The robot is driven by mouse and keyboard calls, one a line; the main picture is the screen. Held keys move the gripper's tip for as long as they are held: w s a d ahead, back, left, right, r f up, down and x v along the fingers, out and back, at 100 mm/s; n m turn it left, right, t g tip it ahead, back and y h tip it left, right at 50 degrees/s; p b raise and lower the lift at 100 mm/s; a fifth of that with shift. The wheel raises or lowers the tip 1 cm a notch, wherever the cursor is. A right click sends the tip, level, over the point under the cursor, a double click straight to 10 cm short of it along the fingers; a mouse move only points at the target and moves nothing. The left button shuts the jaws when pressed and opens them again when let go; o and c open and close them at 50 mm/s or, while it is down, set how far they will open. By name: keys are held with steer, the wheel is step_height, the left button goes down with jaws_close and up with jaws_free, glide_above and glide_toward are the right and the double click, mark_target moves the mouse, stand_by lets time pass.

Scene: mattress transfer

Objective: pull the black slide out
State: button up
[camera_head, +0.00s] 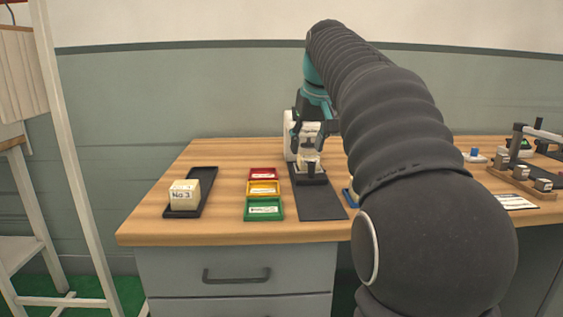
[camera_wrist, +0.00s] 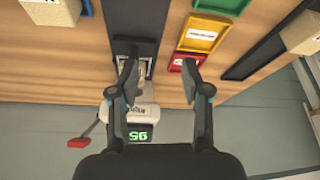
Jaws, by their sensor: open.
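The black slide (camera_head: 312,180) is a small dark carriage at the front of a white machine (camera_head: 290,140), with a pale block (camera_head: 307,164) on it. It sits at the back end of a flat dark strip (camera_head: 320,204). My gripper (camera_head: 318,135) is above it, fingers pointing down. In the wrist view, my gripper (camera_wrist: 160,68) is open, its fingertips apart and nothing clearly held between them. The dark strip (camera_wrist: 135,20) runs past the left finger, which partly hides the slide. The machine's green display (camera_wrist: 139,136) shows there too.
Red (camera_head: 263,174), yellow (camera_head: 263,188) and green (camera_head: 264,208) trays stand left of the strip. Farther left, a black tray (camera_head: 207,180) holds a block marked No 3 (camera_head: 184,194). A red lever (camera_wrist: 77,142) sticks out beside the machine. Several small items stand at the right.

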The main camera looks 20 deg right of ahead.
glide_toward(312, 163)
steer(key=b+x, duration=0.1)
steer(key=x, duration=0.9)
steer(key=shift+f, duration=0.35)
jaws_close()
